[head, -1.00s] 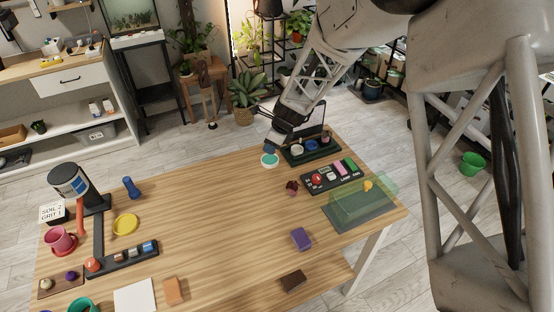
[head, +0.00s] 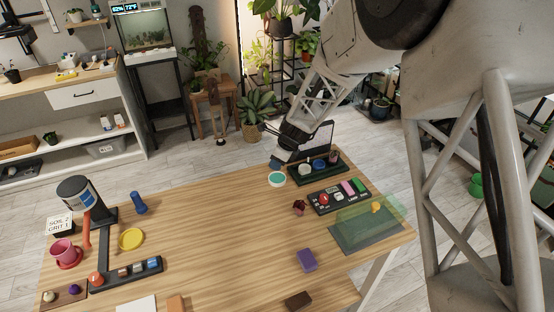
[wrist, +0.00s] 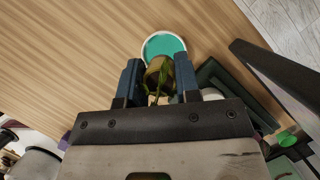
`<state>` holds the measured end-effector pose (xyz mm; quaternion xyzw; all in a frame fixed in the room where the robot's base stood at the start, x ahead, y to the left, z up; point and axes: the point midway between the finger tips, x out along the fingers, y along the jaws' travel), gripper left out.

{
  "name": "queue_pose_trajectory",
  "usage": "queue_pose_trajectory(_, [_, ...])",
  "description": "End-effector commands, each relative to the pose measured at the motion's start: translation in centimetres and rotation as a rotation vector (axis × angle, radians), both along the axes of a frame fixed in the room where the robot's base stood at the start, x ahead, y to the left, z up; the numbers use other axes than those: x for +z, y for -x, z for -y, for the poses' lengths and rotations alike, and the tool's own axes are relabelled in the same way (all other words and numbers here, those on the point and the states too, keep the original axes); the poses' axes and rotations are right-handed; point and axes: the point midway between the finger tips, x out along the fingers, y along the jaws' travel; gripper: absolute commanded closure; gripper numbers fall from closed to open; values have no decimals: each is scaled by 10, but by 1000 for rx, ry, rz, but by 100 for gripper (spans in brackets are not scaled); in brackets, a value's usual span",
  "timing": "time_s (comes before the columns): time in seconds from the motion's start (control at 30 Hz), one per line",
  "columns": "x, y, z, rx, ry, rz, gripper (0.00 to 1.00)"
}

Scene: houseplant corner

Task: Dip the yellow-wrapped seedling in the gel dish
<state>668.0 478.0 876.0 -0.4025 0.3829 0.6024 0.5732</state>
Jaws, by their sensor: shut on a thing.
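The gel dish (head: 277,179) is a small round white-rimmed dish of teal gel near the table's back edge. It also shows in the wrist view (wrist: 176,38), just beyond my fingertips. My gripper (wrist: 158,77) is shut on the seedling (wrist: 153,70), which has green leaves and a tan-yellow wrap. The seedling overlaps the dish's near rim in the wrist view; I cannot tell whether it touches the gel. In the head view my gripper (head: 276,163) is just behind the dish, and the seedling is hidden.
A dark tray (head: 330,174) with small pots stands close right of the dish. A black button panel (head: 325,208) and a translucent green box (head: 352,212) lie farther right. A dark red object (head: 299,207) and a purple block (head: 307,260) are in front. The table's middle is clear.

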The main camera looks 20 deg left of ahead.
Motion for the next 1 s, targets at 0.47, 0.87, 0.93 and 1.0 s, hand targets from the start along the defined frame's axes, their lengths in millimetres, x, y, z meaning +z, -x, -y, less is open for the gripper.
queue_pose_trajectory(0.47, [-32, 0, 0, 0, 0, 0, 92])
queue_pose_trajectory(0.87, [-40, 0, 0, 0, 0, 0, 92])
queue_pose_trajectory(0.93, [-40, 0, 0, 0, 0, 0, 92])
queue_pose_trajectory(1.0, [-39, 0, 0, 0, 0, 0, 92])
